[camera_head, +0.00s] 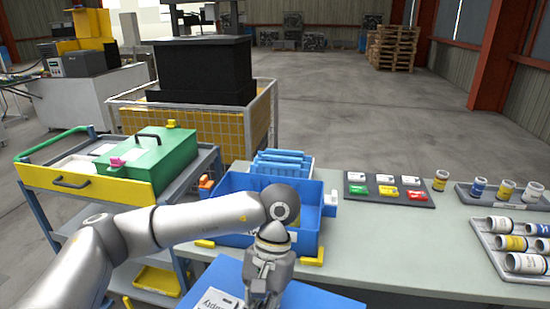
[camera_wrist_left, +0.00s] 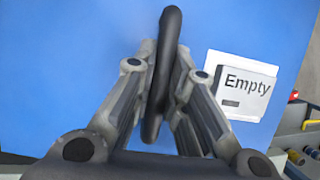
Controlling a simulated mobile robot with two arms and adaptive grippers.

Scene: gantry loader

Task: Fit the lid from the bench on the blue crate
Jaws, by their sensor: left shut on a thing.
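The blue lid (camera_head: 325,298) is at the bottom of the head view, in front of the blue crate. It carries a white label reading "Empty" (camera_wrist_left: 242,86) and a black bar handle (camera_wrist_left: 168,50). My left gripper (camera_head: 262,292) is shut on that handle; in the left wrist view its fingers (camera_wrist_left: 160,90) close on both sides of it. The open-topped blue crate (camera_head: 292,239) stands on the bench (camera_head: 400,240), partly hidden by my left arm. Its inside is mostly hidden. Whether the lid touches the bench cannot be told. My right gripper is out of view.
Yellow corner pieces (camera_head: 307,257) sit at the crate's foot. Blue ribbed items (camera_head: 282,162) stand behind it. To the right are a tray of coloured pieces (camera_head: 390,190) and trays of cans (camera_head: 515,250). A cart with a green case (camera_head: 165,160) stands left. The middle bench is clear.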

